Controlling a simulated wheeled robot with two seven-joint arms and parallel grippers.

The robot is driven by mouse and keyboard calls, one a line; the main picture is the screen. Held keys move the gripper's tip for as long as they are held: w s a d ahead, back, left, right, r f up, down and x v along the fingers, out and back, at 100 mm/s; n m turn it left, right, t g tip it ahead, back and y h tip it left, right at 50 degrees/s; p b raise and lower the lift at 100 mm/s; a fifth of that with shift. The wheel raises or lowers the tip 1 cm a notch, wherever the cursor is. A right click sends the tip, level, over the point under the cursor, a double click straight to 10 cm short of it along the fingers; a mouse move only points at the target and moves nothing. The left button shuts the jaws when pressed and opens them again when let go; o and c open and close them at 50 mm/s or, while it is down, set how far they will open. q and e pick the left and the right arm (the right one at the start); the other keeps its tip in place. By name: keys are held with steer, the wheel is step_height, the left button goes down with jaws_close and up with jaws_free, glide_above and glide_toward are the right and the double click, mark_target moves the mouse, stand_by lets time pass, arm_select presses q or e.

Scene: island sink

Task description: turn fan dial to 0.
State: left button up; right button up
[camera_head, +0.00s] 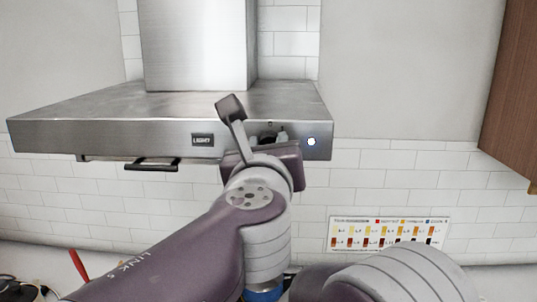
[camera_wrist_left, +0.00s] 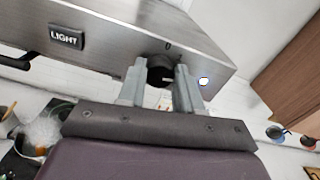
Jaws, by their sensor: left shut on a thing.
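The fan dial (camera_wrist_left: 160,72) is a round black knob on the front face of the steel range hood (camera_head: 100,128). A mark like a 0 shows above it in the left wrist view. My left gripper (camera_wrist_left: 158,88) is shut on the dial, with one grey finger at each side of it. In the head view my left gripper (camera_head: 268,143) covers most of the dial. The dial's exact setting is hard to tell. My right gripper is not in view.
A LIGHT switch (camera_head: 202,140) is left of the dial, and a lit round indicator (camera_head: 311,141) is to its right. A black handle (camera_head: 152,164) hangs under the hood. A wooden cabinet (camera_head: 510,95) is at far right.

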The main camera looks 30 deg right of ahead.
arm_select(q)
steer(key=shift+a+f+n+b, duration=0.1)
steer(key=shift+n+b, duration=2.2)
steer(key=shift+n, duration=1.6)
steer(key=shift+f+n+b, duration=0.1)
steer(key=shift+n+b, duration=2.2)
steer(key=shift+n, duration=1.6)
steer(key=o, duration=1)
steer(key=shift+w, duration=0.1)
steer(key=shift+o, duration=0.2)
steer(key=b+v, duration=0.4)
steer(key=v, duration=0.8)
steer(key=shift+s, duration=0.4)
